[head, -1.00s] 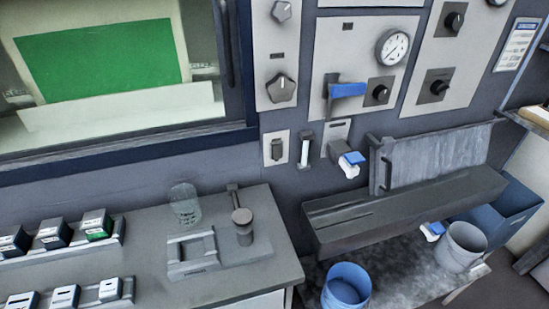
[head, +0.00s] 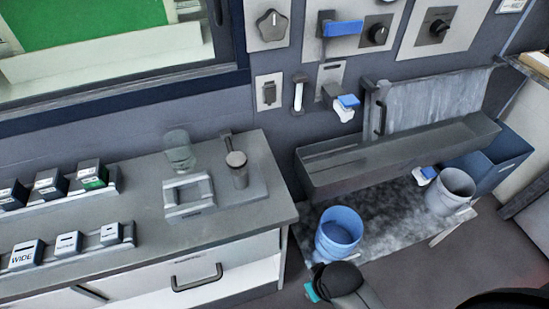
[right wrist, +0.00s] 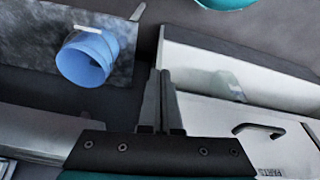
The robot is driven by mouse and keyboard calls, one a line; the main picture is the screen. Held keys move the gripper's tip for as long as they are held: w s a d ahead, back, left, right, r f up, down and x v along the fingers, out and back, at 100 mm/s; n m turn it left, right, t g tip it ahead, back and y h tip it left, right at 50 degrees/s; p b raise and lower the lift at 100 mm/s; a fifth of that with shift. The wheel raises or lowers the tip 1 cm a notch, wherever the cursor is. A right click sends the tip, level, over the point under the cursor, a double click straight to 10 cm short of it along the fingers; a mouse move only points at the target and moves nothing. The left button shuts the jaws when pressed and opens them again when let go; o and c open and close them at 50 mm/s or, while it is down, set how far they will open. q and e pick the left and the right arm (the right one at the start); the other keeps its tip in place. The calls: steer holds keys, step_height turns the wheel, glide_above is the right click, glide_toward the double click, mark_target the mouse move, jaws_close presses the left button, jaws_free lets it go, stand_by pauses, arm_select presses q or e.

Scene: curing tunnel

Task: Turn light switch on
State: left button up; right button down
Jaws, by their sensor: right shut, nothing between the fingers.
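A small light wall plate with a dark switch (head: 268,93) is on the wall below the window's right corner. It looks like the light switch; its on or off position is too small to tell. My right gripper (right wrist: 163,85) shows in the right wrist view with its fingers together and empty. It is away from the switch, with the floor, bucket and cabinet behind it. A dark, teal-edged part of my arm shows at the bottom of the head view, but no fingers can be made out there. My left gripper is not in view.
A slim plate with a pale lever (head: 299,93) is beside the switch. Below are a counter (head: 120,230) with blocks and a jar, a long trough (head: 400,160), and a blue bucket (head: 339,232), also in the right wrist view (right wrist: 84,62). A drawer handle (head: 196,278) sticks out.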

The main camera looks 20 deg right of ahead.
mark_target(270, 101)
steer(key=w+v, duration=0.2)
steer(key=v, duration=0.6)
steer(key=w+r+v, duration=0.1)
steer(key=w+v, duration=0.1)
steer(key=v, duration=0.5)
steer(key=w+d+r+n+t+h, duration=0.2)
steer(key=w+n+t, duration=0.1)
steer(key=w, duration=0.3)
steer(key=w+d+r+n+t+h, duration=0.1)
steer(key=w+d+n+t, duration=0.1)
steer(key=w+t, duration=0.35)
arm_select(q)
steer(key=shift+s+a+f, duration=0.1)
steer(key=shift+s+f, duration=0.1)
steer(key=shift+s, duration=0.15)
arm_select(e)
steer(key=w+a+r+n+t+y, duration=0.2)
steer(key=w+r+n+t, duration=0.3)
steer(key=w+n, duration=0.6)
steer(key=shift+w+a+r+y, duration=0.35)
steer(key=shift+r+y, duration=0.35)
steer(key=shift+r, duration=0.4)
